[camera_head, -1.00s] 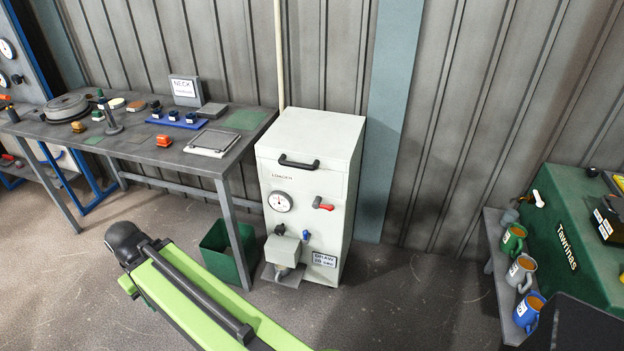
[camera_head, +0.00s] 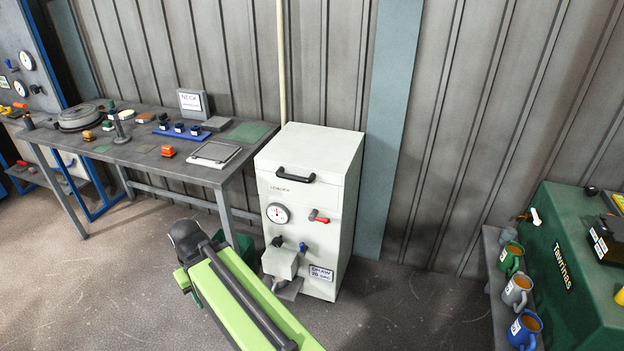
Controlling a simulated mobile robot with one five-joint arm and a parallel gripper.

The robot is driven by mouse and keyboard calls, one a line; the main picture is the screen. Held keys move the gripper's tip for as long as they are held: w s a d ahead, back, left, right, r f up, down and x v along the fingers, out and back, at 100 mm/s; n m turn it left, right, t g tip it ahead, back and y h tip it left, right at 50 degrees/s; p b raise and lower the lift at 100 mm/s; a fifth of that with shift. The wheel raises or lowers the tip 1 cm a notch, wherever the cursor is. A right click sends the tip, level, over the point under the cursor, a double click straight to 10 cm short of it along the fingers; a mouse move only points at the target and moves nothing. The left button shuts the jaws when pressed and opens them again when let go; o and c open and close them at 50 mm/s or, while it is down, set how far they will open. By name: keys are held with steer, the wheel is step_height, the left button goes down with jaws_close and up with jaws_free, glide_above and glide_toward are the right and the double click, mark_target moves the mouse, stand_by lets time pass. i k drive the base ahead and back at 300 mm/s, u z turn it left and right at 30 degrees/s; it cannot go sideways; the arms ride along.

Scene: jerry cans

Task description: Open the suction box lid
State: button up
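A tall white cabinet (camera_head: 308,205) with a gauge, knobs and a "DRAW 20 SEC" label stands right of the bench; it looks like the suction box. Its top lid (camera_head: 312,147) looks shut, with a black bar handle (camera_head: 295,175) high on the front. My green arm reaches up from the lower middle, and its dark rounded joint is left of the cabinet, apart from the handle in the picture. My gripper's fingers do not show.
A grey bench (camera_head: 205,172) with small blocks and trays stands at left. A green bin (camera_head: 243,246) is partly hidden behind my arm. At right are a shelf with several mugs (camera_head: 515,290) and a green box (camera_head: 570,250). Floor right of the cabinet is clear.

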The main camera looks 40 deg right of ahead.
mark_target(302, 153)
steer(key=z, duration=0.15)
steer(key=i, duration=1)
steer(key=u, duration=0.05)
